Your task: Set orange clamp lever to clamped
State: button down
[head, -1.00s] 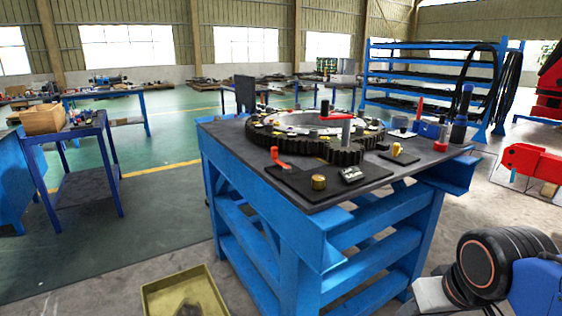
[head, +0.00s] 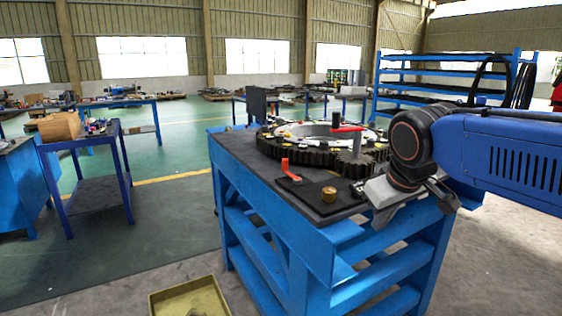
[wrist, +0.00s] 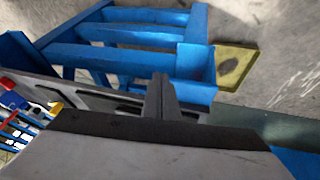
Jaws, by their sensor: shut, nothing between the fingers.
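The orange clamp lever (head: 287,168) stands on a dark plate near the front left of the blue workbench (head: 285,222). Its arm slants up to the left from a small base. A brass knob (head: 329,194) sits to its right on the same plate. My gripper (head: 382,224) is at the bench's front right, right of the lever and apart from it. In the wrist view its fingers (wrist: 160,88) are together with nothing between them. That view looks down on the bench frame, and the orange lever does not show there. My wrist hides the bench top's right part.
A yellow tray (head: 190,300) is on the floor at front left. Open floor lies left of the bench, before a side table (head: 85,142).

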jog(key=w+a+r+n, duration=0.1)
jog(key=w+a+r, duration=0.1)
jog(key=w+a, duration=0.1)
jog(key=w+a+r+n, duration=0.1)
jog(key=w+a+r, duration=0.2)
jog(key=a, duration=0.1)
jog(key=w+a+r, duration=0.2)
jog(key=w+a, duration=0.1)
jog(key=shift+w+a+r+n+t, duration=0.2)
jog(key=shift+w+a+n+t, duration=0.15)
jog(key=shift+w+n+t, duration=0.05)
jog(key=w+a+r+n, duration=0.1)
jog(key=w+a+r, duration=0.1)
jog(key=a, duration=0.4)
jog(key=w+a+r+n+t, duration=0.1)
jog(key=w+a+r, duration=0.2)
jog(key=a, duration=0.4)
jog(key=shift+w+a+y, duration=0.25)
jog(key=shift+w+y, duration=0.05)
jog(key=shift+w, duration=0.45)
